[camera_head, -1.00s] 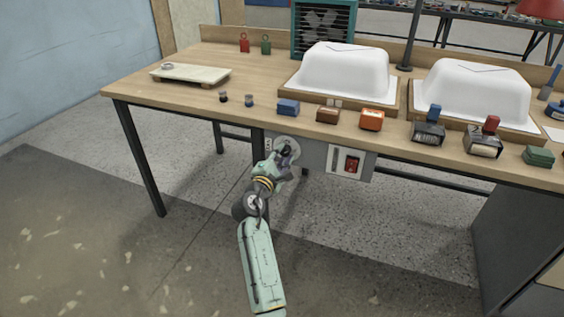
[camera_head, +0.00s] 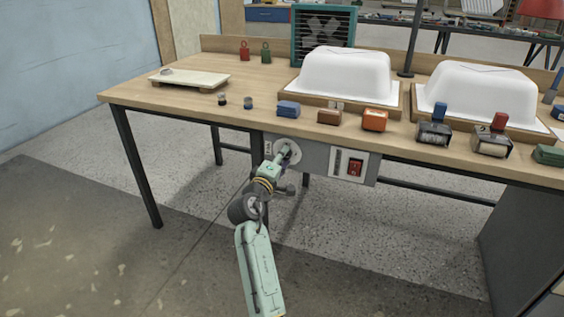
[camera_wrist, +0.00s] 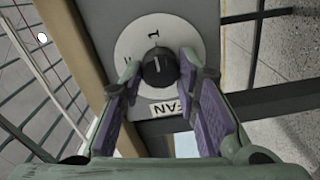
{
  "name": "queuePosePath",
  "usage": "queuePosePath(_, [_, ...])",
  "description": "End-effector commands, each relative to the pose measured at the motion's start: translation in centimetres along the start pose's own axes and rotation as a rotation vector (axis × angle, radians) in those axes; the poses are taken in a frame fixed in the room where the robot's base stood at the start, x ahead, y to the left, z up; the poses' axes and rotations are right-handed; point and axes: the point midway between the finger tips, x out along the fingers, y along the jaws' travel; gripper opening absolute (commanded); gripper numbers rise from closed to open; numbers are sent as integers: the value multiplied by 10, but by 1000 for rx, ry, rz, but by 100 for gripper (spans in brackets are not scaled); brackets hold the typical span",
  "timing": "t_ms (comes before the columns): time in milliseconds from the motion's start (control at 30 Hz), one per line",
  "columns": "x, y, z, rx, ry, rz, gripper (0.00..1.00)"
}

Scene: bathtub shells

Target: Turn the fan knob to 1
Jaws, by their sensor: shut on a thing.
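The black fan knob (camera_wrist: 159,70) sits on a round white dial plate (camera_wrist: 133,42) marked with a "1" at the top and a partly hidden mark at the left. A "FAN" label (camera_wrist: 165,108) is beside the plate. A white line on the knob points roughly up toward the "1"; its exact alignment is hard to tell. My gripper (camera_wrist: 160,67) has its two purple-padded fingers on either side of the knob, shut on it. In the head view my gripper (camera_head: 286,153) is at the dial plate (camera_head: 296,146) under the table edge and hides the knob.
A teal-framed fan (camera_head: 323,38) stands behind.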

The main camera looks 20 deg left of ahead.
Motion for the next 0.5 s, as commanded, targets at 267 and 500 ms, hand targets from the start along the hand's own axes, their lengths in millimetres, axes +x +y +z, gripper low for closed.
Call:
queuePosePath(267, [0,-1,0,16,-1,-2,1])
queuePosePath(500, [0,-1,0,15,-1,-2,30])
